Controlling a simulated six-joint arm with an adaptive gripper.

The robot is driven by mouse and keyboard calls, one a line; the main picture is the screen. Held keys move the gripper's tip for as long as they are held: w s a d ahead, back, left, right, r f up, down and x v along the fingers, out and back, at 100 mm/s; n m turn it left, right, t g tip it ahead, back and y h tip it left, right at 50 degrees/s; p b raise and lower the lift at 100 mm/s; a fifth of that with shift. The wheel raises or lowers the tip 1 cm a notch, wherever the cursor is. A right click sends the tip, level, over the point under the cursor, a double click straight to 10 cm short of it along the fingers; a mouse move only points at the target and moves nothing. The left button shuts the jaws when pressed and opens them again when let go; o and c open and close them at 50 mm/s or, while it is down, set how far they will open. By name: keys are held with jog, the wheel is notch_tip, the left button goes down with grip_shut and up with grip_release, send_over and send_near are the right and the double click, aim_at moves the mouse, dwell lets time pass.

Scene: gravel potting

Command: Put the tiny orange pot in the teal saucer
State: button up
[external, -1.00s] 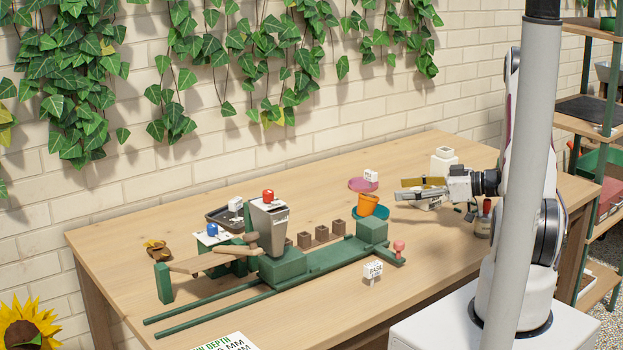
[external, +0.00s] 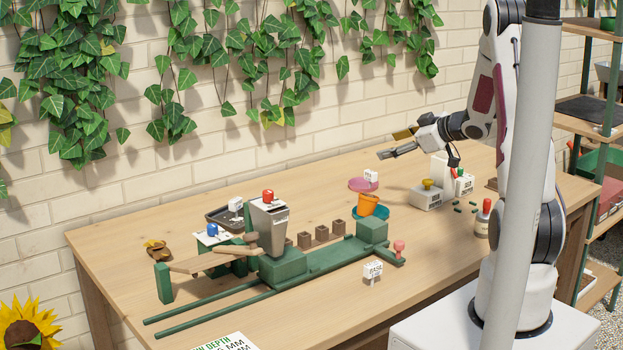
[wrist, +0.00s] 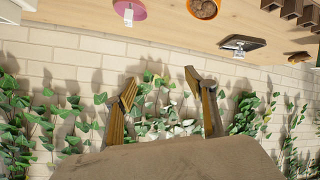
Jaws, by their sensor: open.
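The tiny orange pot (external: 368,204) stands upright in the teal saucer (external: 383,213), behind the green block at the right end of the rig. In the wrist view the orange pot (wrist: 204,8) is at the top edge, partly cut off, with brown fill inside. My gripper (external: 391,145) is raised above the table, up and to the right of the pot and apart from it. In the wrist view my gripper (wrist: 165,92) has its two fingers spread wide with nothing between them.
A pink saucer (external: 362,185) with a white tag lies behind the pot. The green rig (external: 283,266) with a grey hopper fills the table's middle.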

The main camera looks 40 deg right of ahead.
jog(key=s+a+r+m+g+h, duration=0.1)
jog(key=s+a+r+m+h, duration=0.15)
jog(key=s+a+r, duration=0.35)
jog(key=s+a+r+m+g+h, duration=0.1)
jog(key=s+r+m+g+h, duration=0.2)
jog(key=r, duration=0.5)
jog(key=s+a+f+g+y, duration=0.1)
jog(key=s+a+y, duration=0.1)
jog(key=s+a, duration=0.7)
jog(key=s+a+f+g+y, duration=0.1)
jog(key=s+a+f+g, duration=0.1)
jog(key=s+a, duration=0.7)
jog(key=s, duration=0.7)
jog(key=shift+s+y, duration=0.3)
jog(key=shift+y, duration=0.05)
jog(key=shift+o, duration=0.6)
jog(key=shift+w, duration=0.1)
